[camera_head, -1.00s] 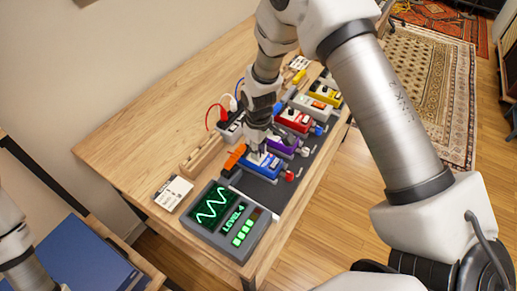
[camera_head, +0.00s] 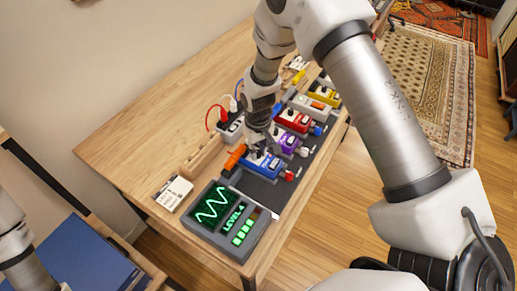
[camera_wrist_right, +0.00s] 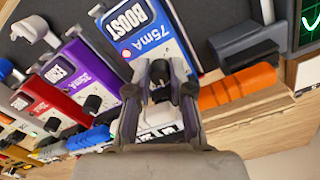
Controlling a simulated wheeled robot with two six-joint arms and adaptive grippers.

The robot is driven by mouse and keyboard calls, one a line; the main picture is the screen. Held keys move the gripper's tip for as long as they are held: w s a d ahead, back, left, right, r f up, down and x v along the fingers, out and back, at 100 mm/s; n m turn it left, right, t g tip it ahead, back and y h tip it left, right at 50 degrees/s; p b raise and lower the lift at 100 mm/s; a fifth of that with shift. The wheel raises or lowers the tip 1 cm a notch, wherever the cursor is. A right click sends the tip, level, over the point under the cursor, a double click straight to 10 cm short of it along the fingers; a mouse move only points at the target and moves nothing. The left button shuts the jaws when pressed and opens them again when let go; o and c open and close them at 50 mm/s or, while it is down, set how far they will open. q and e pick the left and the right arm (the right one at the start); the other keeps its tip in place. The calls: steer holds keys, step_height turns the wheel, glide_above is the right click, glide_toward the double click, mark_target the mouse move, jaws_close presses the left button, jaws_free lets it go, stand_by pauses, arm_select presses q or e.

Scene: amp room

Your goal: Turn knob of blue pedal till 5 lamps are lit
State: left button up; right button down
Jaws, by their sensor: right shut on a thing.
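The blue pedal (camera_head: 263,167), labelled BOOST and 75mA in the right wrist view (camera_wrist_right: 148,40), lies on the dark pedalboard near the meter. My right gripper (camera_head: 262,152) reaches down over it. In the right wrist view its fingers (camera_wrist_right: 161,80) are shut around the pedal's small dark knob (camera_wrist_right: 160,92), which they partly hide. The grey meter (camera_head: 218,243) shows a green wave and the reading LEVEL 4. Several of its lamps (camera_head: 243,232) glow green, and one at the far end looks unlit. My left gripper is out of view.
Purple (camera_head: 287,142) and red (camera_head: 295,121) pedals stand farther along the board. An orange plug (camera_head: 236,157) sits beside the blue pedal, close to the fingers in the right wrist view. A white card (camera_head: 174,193) lies left of the meter. The wooden tabletop (camera_head: 150,130) is clear at left.

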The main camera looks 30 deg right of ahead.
steer(key=shift+m, duration=0.4)
steer(key=c, duration=1.2)
jaws_free()
steer(key=shift+c, duration=0.2)
steer(key=shift+o, duration=1.1)
steer(key=shift+w, duration=0.15)
